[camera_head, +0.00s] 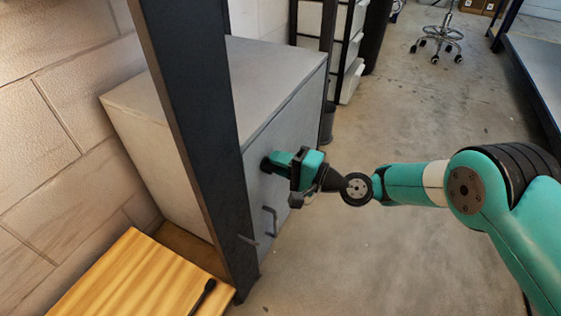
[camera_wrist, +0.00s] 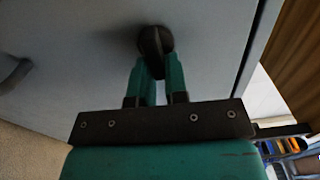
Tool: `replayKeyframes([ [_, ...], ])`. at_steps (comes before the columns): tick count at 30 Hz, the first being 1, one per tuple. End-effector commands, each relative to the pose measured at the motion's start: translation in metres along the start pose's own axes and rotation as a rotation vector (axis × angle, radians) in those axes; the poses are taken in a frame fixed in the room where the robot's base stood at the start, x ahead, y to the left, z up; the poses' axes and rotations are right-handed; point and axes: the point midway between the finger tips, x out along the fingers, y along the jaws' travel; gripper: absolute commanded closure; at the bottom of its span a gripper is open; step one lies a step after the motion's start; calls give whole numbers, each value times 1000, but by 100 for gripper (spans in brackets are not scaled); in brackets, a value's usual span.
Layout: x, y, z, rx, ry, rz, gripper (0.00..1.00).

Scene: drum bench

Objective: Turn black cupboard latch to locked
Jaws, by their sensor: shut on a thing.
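The grey cupboard (camera_head: 292,115) stands against the wall behind a dark post. Its door also fills much of the wrist view (camera_wrist: 80,50). The black latch (camera_wrist: 153,42) is a dark round knob on the door, seen between and beyond my fingertips. My gripper (camera_head: 275,160) reaches the door from the right; in the wrist view its two teal fingers (camera_wrist: 158,68) are closed on the latch. The fingers hide part of the latch, and I cannot tell its exact turn. A grey door handle (camera_head: 270,221) sits lower on the door, also at the left of the wrist view (camera_wrist: 15,75).
A dark upright post (camera_head: 195,120) stands in front of the cupboard's near side. A wooden top (camera_head: 125,275) with a small black item (camera_head: 204,295) is at lower left. The concrete floor (camera_head: 365,260) to the right is clear. A wheeled stool (camera_head: 437,40) is far back.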

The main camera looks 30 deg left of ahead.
Motion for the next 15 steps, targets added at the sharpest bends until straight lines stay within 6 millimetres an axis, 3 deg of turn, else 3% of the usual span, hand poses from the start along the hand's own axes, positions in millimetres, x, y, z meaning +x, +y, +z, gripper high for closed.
replayKeyframes([
  [7, 0, 1, 0, 3, 1, 2, 100],
  [8, 0, 2, 0, 3, 1, 2, 84],
  [11, 0, 1, 0, 2, 1, 2, 62],
  [15, 0, 1, 0, 1, 0, 1, 62],
])
